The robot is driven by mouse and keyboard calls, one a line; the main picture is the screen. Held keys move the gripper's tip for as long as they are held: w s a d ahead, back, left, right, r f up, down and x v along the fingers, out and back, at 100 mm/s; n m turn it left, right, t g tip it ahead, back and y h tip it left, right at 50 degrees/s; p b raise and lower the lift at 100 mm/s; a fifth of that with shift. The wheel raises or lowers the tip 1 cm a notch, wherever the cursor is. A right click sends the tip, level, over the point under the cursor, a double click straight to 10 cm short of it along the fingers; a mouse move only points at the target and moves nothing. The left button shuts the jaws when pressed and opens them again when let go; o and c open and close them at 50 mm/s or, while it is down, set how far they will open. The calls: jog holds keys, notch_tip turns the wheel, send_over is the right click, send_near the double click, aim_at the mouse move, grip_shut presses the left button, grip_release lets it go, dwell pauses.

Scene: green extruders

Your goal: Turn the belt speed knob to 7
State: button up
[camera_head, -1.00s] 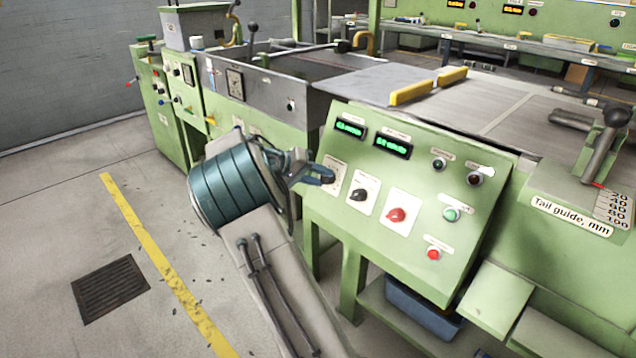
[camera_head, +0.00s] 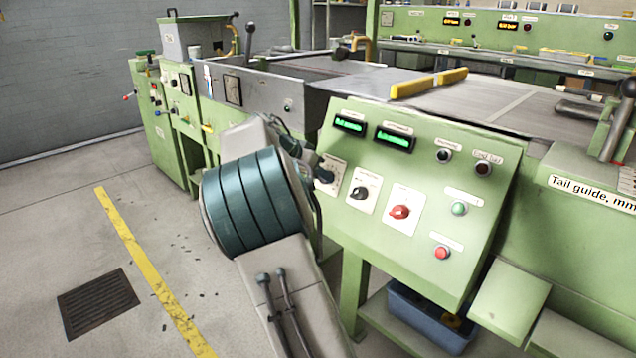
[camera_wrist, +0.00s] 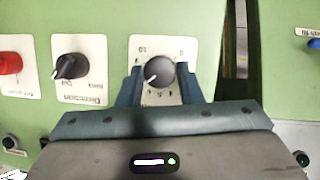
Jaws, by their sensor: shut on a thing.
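The belt speed knob (camera_wrist: 159,71) is a dark round knob with a white pointer mark, on a white scale plate (camera_wrist: 171,44). In the wrist view the scale appears upside down, with 10 at upper left and 0 at upper right. The white mark points to the lower left; the number beside it is hard to read because a finger covers part of the scale. My gripper (camera_wrist: 159,76) is shut on the knob, one teal finger on each side. In the head view the scale plate (camera_head: 338,166) shows at the panel's left edge, and my wrist hides most of the gripper.
Beside it are a black direction knob (camera_head: 360,193) and a red selector (camera_head: 400,212). A red button (camera_head: 442,253), a green button (camera_head: 459,209) and two green displays (camera_head: 349,124) are on the same sloped panel. A blue bin (camera_head: 421,322) sits below.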

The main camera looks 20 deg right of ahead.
jog(key=shift+m+b, duration=0.45)
jog(key=shift+m, duration=0.05)
jog(key=o, duration=1)
jog(key=shift+c, duration=0.2)
jog(key=p+v, duration=0.4)
jog(key=v, duration=0.9)
jog(key=shift+s+r+p, duration=0.3)
jog(key=shift+r+p, duration=0.05)
jog(key=shift+p, duration=0.05)
jog(key=shift+a, duration=0.15)
